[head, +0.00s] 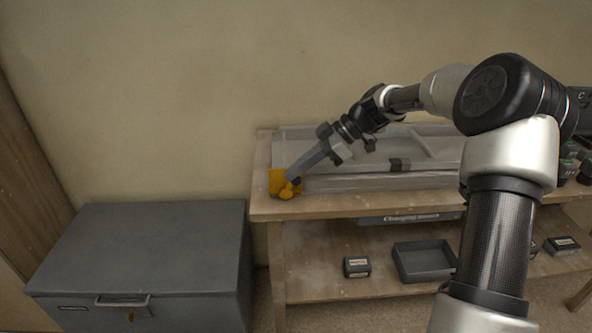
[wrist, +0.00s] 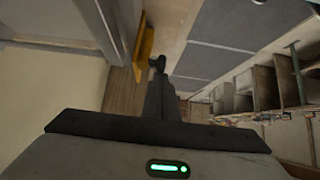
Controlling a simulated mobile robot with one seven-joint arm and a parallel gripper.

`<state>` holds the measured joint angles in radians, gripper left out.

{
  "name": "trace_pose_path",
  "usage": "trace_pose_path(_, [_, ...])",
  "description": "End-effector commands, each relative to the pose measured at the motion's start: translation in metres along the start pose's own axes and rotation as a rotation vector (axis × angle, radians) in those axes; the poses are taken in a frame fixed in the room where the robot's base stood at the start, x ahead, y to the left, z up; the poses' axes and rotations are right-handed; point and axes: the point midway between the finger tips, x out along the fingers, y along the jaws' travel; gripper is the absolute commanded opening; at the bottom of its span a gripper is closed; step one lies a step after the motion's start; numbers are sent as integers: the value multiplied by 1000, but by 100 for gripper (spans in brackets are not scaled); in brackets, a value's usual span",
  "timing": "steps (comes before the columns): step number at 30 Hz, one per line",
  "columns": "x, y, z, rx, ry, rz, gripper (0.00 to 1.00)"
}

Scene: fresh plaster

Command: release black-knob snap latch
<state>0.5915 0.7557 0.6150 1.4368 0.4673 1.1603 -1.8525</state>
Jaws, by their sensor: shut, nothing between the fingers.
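A yellow-orange bracket (head: 276,180) stands at the left front corner of the wooden workbench (head: 262,208). It also shows in the wrist view as a yellow plate (wrist: 145,47). A small black knob (wrist: 158,62) shows beside the plate in the wrist view, just beyond my fingertips. In the head view a small dark spot at the bracket may be this knob. My gripper (head: 292,176) is shut and empty, its long grey fingers reaching down-left to the bracket. In the wrist view the fingers (wrist: 160,80) partly overlap the knob's lower side; I cannot tell whether they touch it.
A long grey case (head: 435,181) lies on the bench behind and right of the gripper. A grey chest (head: 140,240) stands on the floor at left. The lower shelf holds a dark open tray (head: 424,276) and a small black box (head: 357,267). The wall is close behind.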

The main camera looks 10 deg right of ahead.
Motion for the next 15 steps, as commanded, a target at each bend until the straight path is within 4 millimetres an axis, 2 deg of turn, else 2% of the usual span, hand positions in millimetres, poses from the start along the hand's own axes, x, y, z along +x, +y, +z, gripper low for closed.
trace_pose_path(2, [2,2,-6,0,-5,3,0])
trace_pose_path(7, [15,5,-46,-6,-1,1,0])
trace_pose_path(9, [-6,7,-40,1,-1,9,0])
trace_pose_path(15, [-50,6,-37,-1,2,6,0])
